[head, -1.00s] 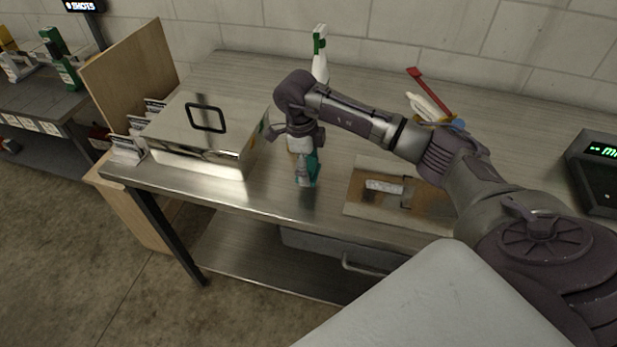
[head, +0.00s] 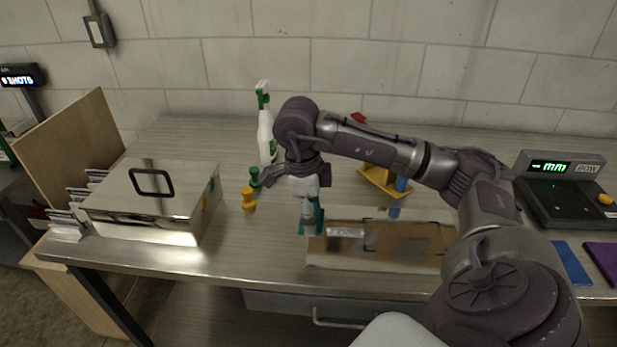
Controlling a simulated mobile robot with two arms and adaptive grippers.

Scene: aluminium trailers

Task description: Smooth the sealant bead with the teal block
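My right gripper (head: 310,212) comes in from the right and points down at the workbench. Its fingers are closed around the teal block (head: 318,218), partly hiding it. The block is at the left end of a flat panel (head: 320,261) on the bench; whether it touches the panel or bench I cannot tell. The panel has a brown surface with a pale strip (head: 345,232) near its left part. I cannot make out the sealant bead clearly. My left gripper is not in view.
A metal box (head: 120,208) with a black handle stands left on the workbench (head: 250,265). A white-green spray bottle (head: 265,138) and green and yellow pieces (head: 248,198) stand behind the gripper. A yellow stand (head: 375,182) is partly hidden by my arm. A scale (head: 560,195) is at right.

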